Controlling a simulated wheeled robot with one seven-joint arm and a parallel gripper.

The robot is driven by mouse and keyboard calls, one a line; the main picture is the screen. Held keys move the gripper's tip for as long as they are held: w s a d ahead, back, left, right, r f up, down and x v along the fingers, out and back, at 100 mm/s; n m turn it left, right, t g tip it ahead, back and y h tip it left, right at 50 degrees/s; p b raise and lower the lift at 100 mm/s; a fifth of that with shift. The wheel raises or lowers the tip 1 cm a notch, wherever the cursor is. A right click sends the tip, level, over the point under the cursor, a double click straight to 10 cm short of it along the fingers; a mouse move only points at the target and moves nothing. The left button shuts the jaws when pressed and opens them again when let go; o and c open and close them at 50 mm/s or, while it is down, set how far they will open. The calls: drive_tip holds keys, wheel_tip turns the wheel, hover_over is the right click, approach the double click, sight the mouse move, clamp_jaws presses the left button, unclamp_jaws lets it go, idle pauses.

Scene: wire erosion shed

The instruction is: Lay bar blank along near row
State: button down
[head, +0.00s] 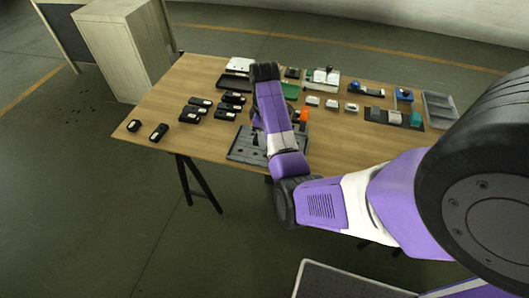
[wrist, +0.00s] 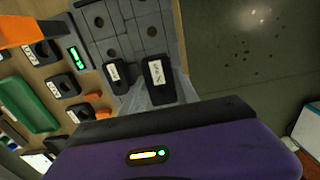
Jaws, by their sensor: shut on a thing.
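A grey fixture plate with round holes and square blocks (head: 240,153) lies at the table's near edge; it also shows in the wrist view (wrist: 150,17). My gripper (wrist: 152,92) is over its edge in the wrist view, shut on a black bar blank with a white label (wrist: 158,78). A second black labelled piece (wrist: 116,76) is just left of the held one; I cannot tell whether it touches the plate. The label print is too small to read. In the head view my arm hides the gripper and the held bar.
Several black labelled pieces (head: 200,102) stand left of the arm. A green tray (wrist: 35,105) and an orange item (head: 304,116) lie nearby. A grey bin (head: 440,108) stands at the table's right. The table's front left is mostly clear; floor lies beyond its edge.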

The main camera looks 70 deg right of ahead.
drive_tip(key=shift+f, duration=3.15)
drive_tip(key=shift+f, duration=0.4)
drive_tip(key=c, duration=0.9)
unclamp_jaws()
